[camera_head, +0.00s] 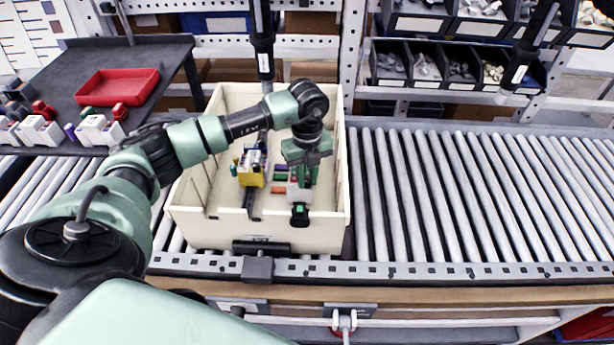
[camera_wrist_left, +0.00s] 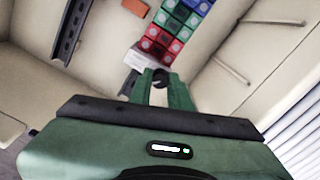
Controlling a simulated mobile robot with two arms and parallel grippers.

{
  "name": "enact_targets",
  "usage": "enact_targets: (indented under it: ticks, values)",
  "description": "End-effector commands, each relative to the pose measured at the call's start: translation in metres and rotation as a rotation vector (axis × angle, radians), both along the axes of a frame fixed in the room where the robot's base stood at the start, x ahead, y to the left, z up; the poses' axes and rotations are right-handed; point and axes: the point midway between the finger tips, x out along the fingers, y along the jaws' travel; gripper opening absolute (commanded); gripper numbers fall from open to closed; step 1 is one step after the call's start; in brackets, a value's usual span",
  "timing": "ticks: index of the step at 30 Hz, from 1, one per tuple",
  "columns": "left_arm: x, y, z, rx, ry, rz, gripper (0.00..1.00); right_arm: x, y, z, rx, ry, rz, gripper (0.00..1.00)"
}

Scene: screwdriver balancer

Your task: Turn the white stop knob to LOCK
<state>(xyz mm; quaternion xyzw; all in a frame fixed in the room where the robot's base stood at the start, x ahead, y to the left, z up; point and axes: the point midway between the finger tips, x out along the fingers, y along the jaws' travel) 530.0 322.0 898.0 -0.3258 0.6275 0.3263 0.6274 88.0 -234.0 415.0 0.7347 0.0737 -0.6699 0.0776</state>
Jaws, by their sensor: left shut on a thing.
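I cannot make out a white stop knob or a LOCK mark with certainty. A small white fitting with a red part (camera_head: 343,322) sits below the conveyor's front edge and may be it. My left gripper (camera_head: 300,186) reaches down into the cream crate (camera_head: 185,212), far from that fitting. In the left wrist view its green fingers (camera_wrist_left: 160,88) are shut on a small pale piece, mostly hidden between them. A white block (camera_wrist_left: 145,62) lies just beyond the fingertips. My right gripper is out of view.
The crate stands on a roller conveyor (camera_head: 450,200), clear on the right. It holds a yellow block (camera_head: 251,175) and a row of coloured blocks (camera_wrist_left: 175,25). Black tools hang at the centre (camera_head: 263,50) and right (camera_head: 520,62). A red tray (camera_head: 117,87) lies on the left table.

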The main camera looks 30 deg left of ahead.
Motion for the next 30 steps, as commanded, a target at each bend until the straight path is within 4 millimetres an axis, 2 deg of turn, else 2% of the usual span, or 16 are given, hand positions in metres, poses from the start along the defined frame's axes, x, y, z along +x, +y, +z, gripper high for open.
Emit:
enact_targets:
  ticks: [1,3,14,17,24,30]
  values:
    - [0.002,0.0,0.002,0.0,-0.005,0.001,0.27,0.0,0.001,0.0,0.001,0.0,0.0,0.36]
    - [0.001,0.0,0.002,0.0,-0.005,0.0,0.41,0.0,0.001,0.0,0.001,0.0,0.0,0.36]
    - [0.001,0.0,0.004,0.0,-0.002,0.0,0.41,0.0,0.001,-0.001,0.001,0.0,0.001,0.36]
    - [0.002,0.0,0.015,-0.001,-0.005,0.001,0.41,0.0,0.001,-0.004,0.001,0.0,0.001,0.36]
    - [0.002,0.0,0.056,0.0,-0.007,-0.001,0.41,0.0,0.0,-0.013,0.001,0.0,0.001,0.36]
    - [0.001,0.0,0.076,0.0,-0.005,0.0,0.41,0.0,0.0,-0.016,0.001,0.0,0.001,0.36]
